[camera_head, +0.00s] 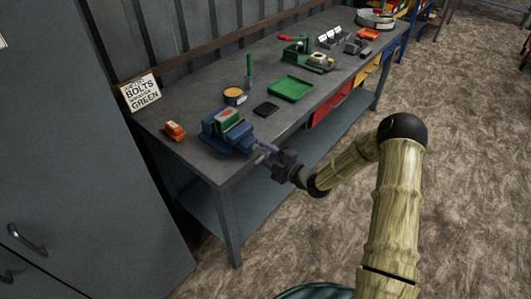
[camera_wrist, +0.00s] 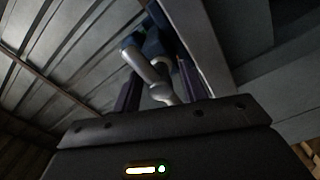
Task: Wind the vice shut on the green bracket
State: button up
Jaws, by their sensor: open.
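The blue vice (camera_head: 226,138) sits on the bench's near front edge. The green bracket (camera_head: 227,117) stands between its jaws; whether they press on it I cannot tell. My gripper (camera_head: 266,153) is in front of the vice, off the bench edge, at the handle end. In the wrist view my gripper (camera_wrist: 160,85) has its two dark fingers apart. The vice's grey metal handle (camera_wrist: 145,66) shows between them, with a rounded end. It is not visibly clamped, and I cannot tell whether a finger touches it. The blue vice body (camera_wrist: 157,38) is behind, partly hidden.
On the bench (camera_head: 190,98) are an orange item (camera_head: 174,130), a round orange-topped tin (camera_head: 234,96), a black pad (camera_head: 266,109), a green tray (camera_head: 290,88) and a green machine (camera_head: 300,50). A sign (camera_head: 141,92) leans at the back left. Floor in front is clear.

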jog(key=shift+c, duration=0.2)
grip_shut()
jog(key=shift+f+m+b, duration=0.15)
jog(key=shift+m+b, duration=0.2)
jog(key=shift+m, duration=0.15)
jog(key=m+b, duration=0.1)
jog(key=m, duration=0.2)
jog(key=shift+f+b, duration=0.1)
jog(key=shift+b, duration=0.25)
jog(key=m+b, duration=0.1)
jog(key=m, duration=0.4)
jog(key=shift+m, duration=0.4)
jog(key=m, duration=0.5)
jog(key=shift+s+m, duration=0.1)
jog(key=shift+m, duration=0.2)
jog(key=m, duration=0.4)
jog(key=shift+m, duration=0.3)
jog(key=shift+s, duration=0.1)
jog(key=shift+f, duration=0.1)
